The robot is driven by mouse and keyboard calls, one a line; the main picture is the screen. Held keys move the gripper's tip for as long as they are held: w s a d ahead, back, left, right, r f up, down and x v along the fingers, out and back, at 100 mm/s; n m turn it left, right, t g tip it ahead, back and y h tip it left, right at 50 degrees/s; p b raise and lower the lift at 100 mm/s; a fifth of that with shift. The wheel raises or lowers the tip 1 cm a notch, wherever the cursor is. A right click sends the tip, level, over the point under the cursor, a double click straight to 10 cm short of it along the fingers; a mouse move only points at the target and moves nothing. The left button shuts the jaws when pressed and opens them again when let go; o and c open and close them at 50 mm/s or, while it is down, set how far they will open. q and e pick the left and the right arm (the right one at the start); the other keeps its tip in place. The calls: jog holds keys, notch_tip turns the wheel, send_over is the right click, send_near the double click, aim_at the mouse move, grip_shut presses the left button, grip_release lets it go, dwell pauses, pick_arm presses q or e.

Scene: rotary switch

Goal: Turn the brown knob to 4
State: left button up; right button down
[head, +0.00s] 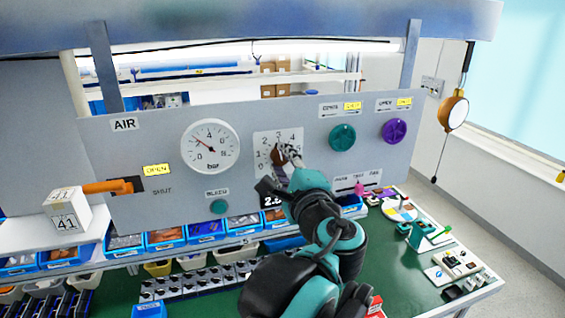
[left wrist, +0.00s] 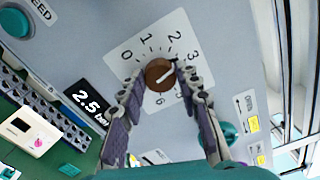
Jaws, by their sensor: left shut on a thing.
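The brown knob (head: 278,155) sits on a white dial plate (head: 262,142) with numbers around it, on the grey panel. My left gripper (head: 286,152) is shut on the knob, with one finger (left wrist: 130,92) and the other (left wrist: 188,82) at opposite sides. The 4 is hidden by a finger in the wrist view. A black display (left wrist: 85,108) reads 2.5 bar. My right gripper is not in view.
A round pressure gauge (head: 209,146) is left of the dial. A green knob (head: 342,138) and a purple knob (head: 394,131) are to its right. An orange lever (head: 108,186) sticks out at the left. A green bench (head: 400,265) with small parts lies below.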

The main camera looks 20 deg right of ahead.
pick_arm(q)
jog(key=m, duration=0.5)
jog(key=shift+d+m, duration=0.1)
jog(key=shift+m, duration=2.4)
jog(key=o, duration=1.2)
jog(key=shift+c, duration=0.2)
jog(key=shift+s, duration=0.15)
jog(key=s, duration=1.1)
jog(key=shift+s+d, duration=0.2)
jog(key=shift+s, duration=0.2)
